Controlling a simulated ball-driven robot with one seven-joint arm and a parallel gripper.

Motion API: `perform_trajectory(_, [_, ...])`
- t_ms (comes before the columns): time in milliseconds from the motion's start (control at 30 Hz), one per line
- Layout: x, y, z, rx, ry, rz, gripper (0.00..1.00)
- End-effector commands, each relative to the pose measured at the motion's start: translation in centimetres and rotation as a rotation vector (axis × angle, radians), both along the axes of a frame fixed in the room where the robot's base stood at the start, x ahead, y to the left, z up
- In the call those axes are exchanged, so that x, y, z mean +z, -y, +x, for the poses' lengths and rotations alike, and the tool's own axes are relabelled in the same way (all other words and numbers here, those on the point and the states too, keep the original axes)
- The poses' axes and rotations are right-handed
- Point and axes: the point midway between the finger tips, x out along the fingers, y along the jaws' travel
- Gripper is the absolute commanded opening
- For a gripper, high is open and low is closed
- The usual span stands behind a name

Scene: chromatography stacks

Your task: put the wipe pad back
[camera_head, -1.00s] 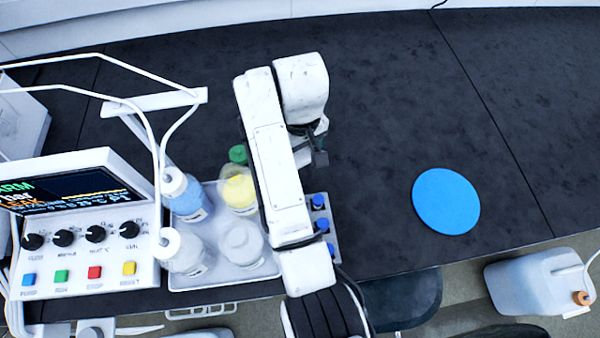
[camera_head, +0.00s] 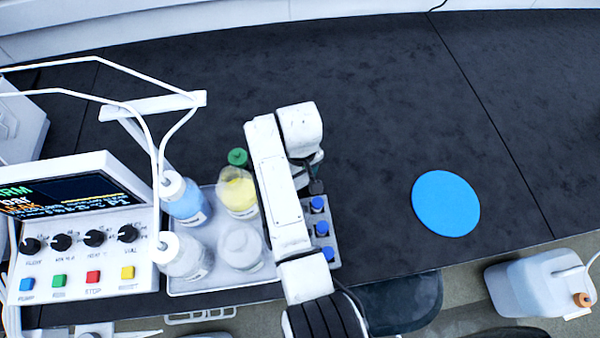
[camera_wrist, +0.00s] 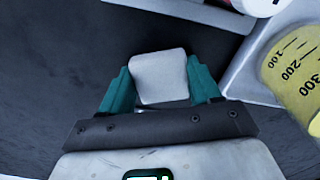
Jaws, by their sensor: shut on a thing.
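The wipe pad (camera_wrist: 161,80) is a pale grey-white rounded block in the wrist view. My gripper (camera_wrist: 158,70) is shut on it, with one teal finger against each side. The dark bench top (camera_wrist: 60,70) lies beyond the pad; whether the pad touches it I cannot tell. In the head view my arm hides the gripper and the pad. A flat blue disc (camera_head: 446,203) lies on the bench at the right, well apart from my arm.
Left of my arm, a pale tray (camera_head: 225,277) holds several bottles, including a yellow one (camera_head: 237,195). A rack of blue-capped vials (camera_head: 333,240) stands close at the arm's right. A control box (camera_head: 85,265) stands at far left. The bench between arm and disc is clear.

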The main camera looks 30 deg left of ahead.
Motion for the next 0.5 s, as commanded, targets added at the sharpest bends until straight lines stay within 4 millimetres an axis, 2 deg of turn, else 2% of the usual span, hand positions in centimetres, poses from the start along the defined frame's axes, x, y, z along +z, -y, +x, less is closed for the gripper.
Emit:
perform_trajectory(200, [-0.39, 0.0, 0.0, 0.0, 0.0, 0.0, 0.34])
perform_trajectory(233, [-0.32, -0.01, 0.01, 0.0, -0.001, 0.001, 0.64])
perform_trajectory(500, [-0.28, 0.0, -0.01, 0.0, -0.001, 0.001, 0.88])
